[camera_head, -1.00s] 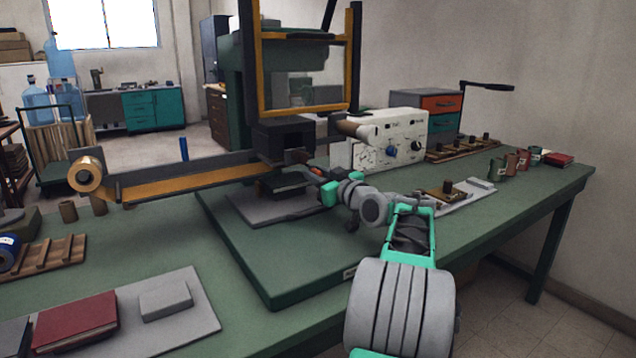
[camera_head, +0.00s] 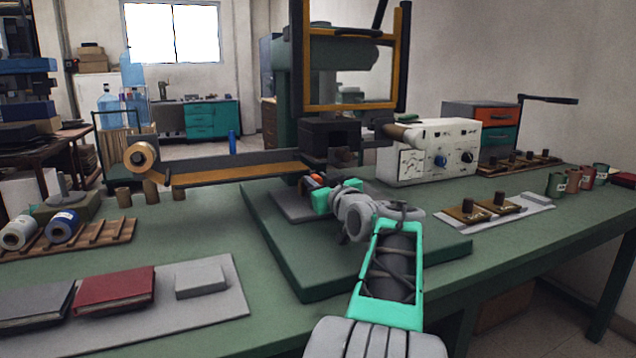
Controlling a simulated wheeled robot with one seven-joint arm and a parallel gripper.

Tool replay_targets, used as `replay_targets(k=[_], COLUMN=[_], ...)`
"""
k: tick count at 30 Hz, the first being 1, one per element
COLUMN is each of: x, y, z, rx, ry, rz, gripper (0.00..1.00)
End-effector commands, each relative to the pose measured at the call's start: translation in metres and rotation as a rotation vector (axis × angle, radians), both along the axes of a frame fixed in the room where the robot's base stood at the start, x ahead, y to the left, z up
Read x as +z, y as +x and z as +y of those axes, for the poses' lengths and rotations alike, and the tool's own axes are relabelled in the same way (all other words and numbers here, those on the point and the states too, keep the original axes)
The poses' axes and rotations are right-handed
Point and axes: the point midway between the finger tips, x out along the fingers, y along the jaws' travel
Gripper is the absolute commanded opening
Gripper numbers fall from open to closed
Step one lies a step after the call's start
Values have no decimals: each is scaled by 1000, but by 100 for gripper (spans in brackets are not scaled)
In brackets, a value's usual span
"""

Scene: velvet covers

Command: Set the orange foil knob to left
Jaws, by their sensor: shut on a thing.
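My gripper (camera_head: 314,188) is at the press, low in front of its dark head and over the left part of its green base. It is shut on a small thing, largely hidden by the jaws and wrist. A small orange part (camera_head: 316,179) shows at the jaws; whether it is the knob I cannot tell. The white control box (camera_head: 416,158) stands right of the press, with a blue knob (camera_head: 440,160) and a black knob (camera_head: 467,156) on its front. No orange knob shows clearly there. My gripper is well apart from the box.
The orange foil strip (camera_head: 235,175) runs left from the press (camera_head: 330,135) to a roll (camera_head: 141,157). A tray with brown blocks (camera_head: 468,211) lies right of my arm. A red book (camera_head: 114,290) and a grey slab (camera_head: 200,281) lie front left.

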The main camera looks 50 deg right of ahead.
Motion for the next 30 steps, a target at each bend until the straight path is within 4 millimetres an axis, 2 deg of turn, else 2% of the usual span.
replay_targets(k=[1,9,17,20,27,30], x=[-2,-1,0,1,1,0], y=[2,1,-2,-13,-58,-70], z=[3,2,1,4,22,27], rx=[8,6,2,-1,-1,0], ry=[4,3,1,-1,0,2], rz=[3,1,1,0,1,1], gripper=[25,47,47,47,47,47])
